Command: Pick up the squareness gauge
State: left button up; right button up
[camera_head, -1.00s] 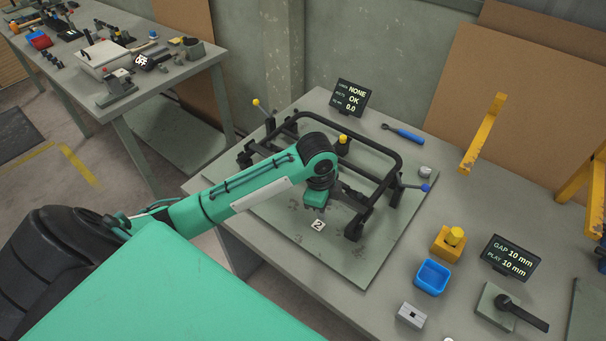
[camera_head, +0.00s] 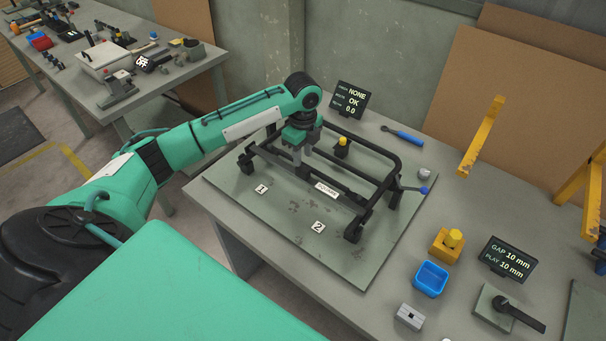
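I cannot tell for sure which thing is the squareness gauge; no part is clearly named so. A black tubular frame (camera_head: 383,150) stands on a grey-green plate (camera_head: 345,262) on the bench. A white label (camera_head: 327,190) with lettering too small to read is on its near side. My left gripper (camera_head: 298,157) points down over the left part of the frame. Its grey fingers show, but I cannot tell whether they are open or hold anything. My arm hides the frame's far left corner. My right gripper is out of view.
A wrench with a blue handle (camera_head: 405,136), a yellow block with a knob (camera_head: 447,245), a blue tray (camera_head: 431,279) and a clamp (camera_head: 510,308) lie around the plate. A display (camera_head: 349,99) reads "NONE OK 0.0".

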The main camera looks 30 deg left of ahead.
aim_at(303, 168)
pick_arm(q)
notch_tip(303, 168, down, 3)
jog(key=shift+r, duration=0.1)
jog(key=shift+f+p, duration=0.25)
jog(key=shift+p, duration=0.2)
jog(key=f+p, duration=0.1)
jog(key=f, duration=0.1)
jog(key=f+p, duration=0.1)
jog(key=f, duration=0.1)
jog(key=shift+s+d+f, duration=0.1)
jog(key=shift+s+d, duration=0.05)
jog(key=shift+s, duration=0.05)
jog(key=shift+f, duration=0.3)
jog(key=c, duration=0.6)
grip_shut()
